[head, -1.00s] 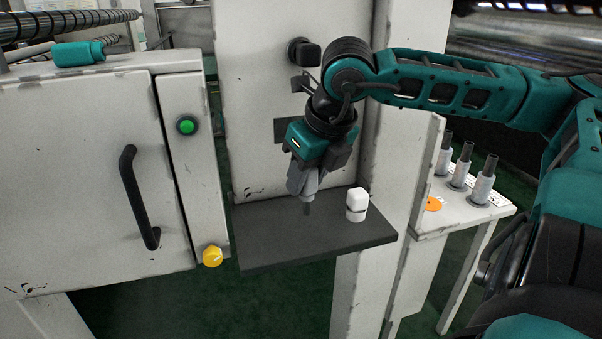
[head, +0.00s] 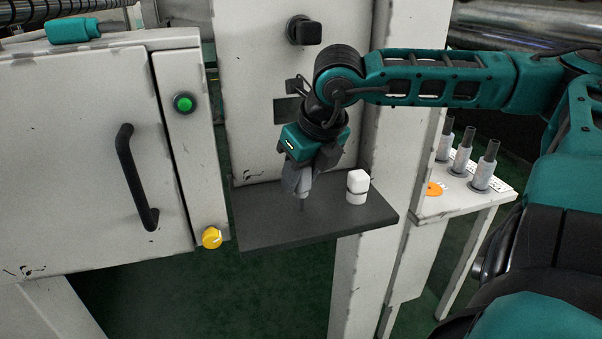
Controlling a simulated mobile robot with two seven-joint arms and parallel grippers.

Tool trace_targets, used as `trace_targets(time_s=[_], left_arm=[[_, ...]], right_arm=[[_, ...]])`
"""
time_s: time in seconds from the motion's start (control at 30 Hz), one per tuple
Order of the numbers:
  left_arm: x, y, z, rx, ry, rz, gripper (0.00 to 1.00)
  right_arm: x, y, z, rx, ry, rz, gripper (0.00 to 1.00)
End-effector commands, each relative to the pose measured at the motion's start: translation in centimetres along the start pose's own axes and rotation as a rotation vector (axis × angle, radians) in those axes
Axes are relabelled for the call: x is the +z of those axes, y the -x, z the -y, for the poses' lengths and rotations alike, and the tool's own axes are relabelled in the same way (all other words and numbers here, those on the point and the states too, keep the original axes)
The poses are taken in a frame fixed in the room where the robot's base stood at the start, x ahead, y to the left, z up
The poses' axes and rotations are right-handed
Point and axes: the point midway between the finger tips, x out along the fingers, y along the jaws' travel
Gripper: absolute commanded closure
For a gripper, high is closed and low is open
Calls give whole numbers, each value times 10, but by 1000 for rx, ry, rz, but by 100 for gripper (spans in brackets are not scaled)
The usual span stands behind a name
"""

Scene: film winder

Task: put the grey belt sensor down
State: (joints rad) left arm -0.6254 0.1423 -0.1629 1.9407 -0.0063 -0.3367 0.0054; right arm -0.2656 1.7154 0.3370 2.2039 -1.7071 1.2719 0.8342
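My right gripper (head: 310,168) points down over the dark shelf (head: 262,233) on the pale column. It appears shut on the grey belt sensor (head: 297,182), a grey body with a thin dark tip pointing down. The sensor is slightly tilted, and its tip is at or just above the shelf; I cannot tell whether it touches. The gripper's fingers partly hide the sensor's upper part. My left gripper is out of view.
A cabinet with a black handle (head: 137,178), green button (head: 184,103) and yellow knob (head: 212,237) is at left. A side stand (head: 440,207) at right holds several grey cylindrical pieces.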

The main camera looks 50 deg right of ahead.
Motion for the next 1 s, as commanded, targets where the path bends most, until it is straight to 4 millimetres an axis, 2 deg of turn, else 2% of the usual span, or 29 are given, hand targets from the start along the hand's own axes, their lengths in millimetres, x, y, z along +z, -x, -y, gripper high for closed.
trace_targets(time_s=[0.03, 0.27, 0.5, 0.67, 0.87, 1.0], left_arm=[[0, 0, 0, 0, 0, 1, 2], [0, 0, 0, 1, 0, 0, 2], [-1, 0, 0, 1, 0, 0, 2], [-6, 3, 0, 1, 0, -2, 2], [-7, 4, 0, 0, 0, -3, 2], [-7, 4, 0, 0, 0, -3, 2]], right_arm=[[0, 0, 0, -1, 0, 0, 59], [0, 0, 0, -1, 0, 0, 39], [0, 1, 0, 0, 0, 0, 39], [2, 8, 0, 2, -1, 4, 39], [3, 39, 0, 2, -1, 9, 39], [2, 66, 0, 2, 1, 8, 39]])
